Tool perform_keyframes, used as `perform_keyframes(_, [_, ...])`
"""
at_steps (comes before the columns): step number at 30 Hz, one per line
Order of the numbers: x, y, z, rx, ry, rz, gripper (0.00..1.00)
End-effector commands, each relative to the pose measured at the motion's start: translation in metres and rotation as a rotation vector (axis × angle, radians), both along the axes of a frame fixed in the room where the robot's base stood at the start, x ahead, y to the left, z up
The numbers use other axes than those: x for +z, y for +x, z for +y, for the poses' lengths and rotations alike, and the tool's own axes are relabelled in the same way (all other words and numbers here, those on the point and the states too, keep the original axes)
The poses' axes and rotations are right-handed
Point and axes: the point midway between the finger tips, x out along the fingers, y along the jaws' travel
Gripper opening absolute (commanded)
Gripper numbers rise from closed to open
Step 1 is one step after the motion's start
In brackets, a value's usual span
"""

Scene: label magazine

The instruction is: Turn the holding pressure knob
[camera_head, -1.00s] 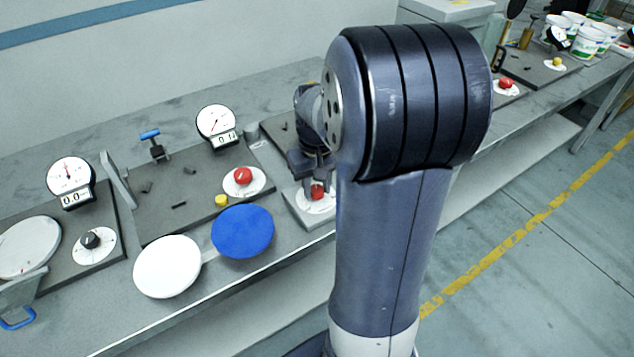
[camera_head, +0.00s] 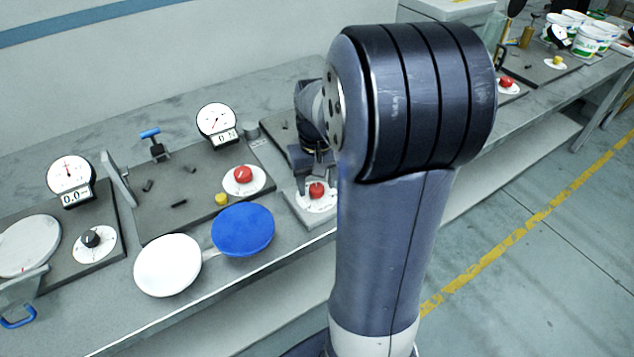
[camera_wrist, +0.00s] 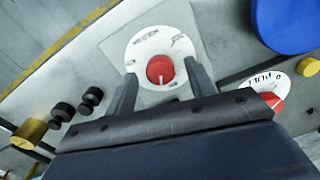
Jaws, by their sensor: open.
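A red knob (camera_head: 317,190) sits on a white round dial plate (camera_head: 311,206) on a grey base, just below my gripper (camera_head: 316,176). In the wrist view the red knob (camera_wrist: 160,69) lies between and beyond the two fingertips of my gripper (camera_wrist: 160,80), with the white dial around it. The dial's lettering is too small to read. My gripper is open, and a gap shows on each side of the knob. A second red knob (camera_head: 243,174) on its own white dial stands to the left. Which knob is labelled holding pressure cannot be read.
A blue disc (camera_head: 243,230) and a white disc (camera_head: 168,265) lie at the bench's front edge. Gauges (camera_head: 217,121) and (camera_head: 70,178) are gauges further left. A black knob (camera_head: 91,239) and a yellow button (camera_head: 222,199) also stand there. My arm hides part of the bench.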

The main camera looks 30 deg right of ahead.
Motion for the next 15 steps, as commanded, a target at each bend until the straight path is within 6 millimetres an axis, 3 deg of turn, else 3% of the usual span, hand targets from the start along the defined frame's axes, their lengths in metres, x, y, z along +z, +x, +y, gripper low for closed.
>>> perform_keyframes(9, [0.062,0.001,0.000,0.000,-0.002,-0.005,0.52])
perform_keyframes(15, [0.092,0.000,0.000,0.000,-0.001,-0.003,0.52])
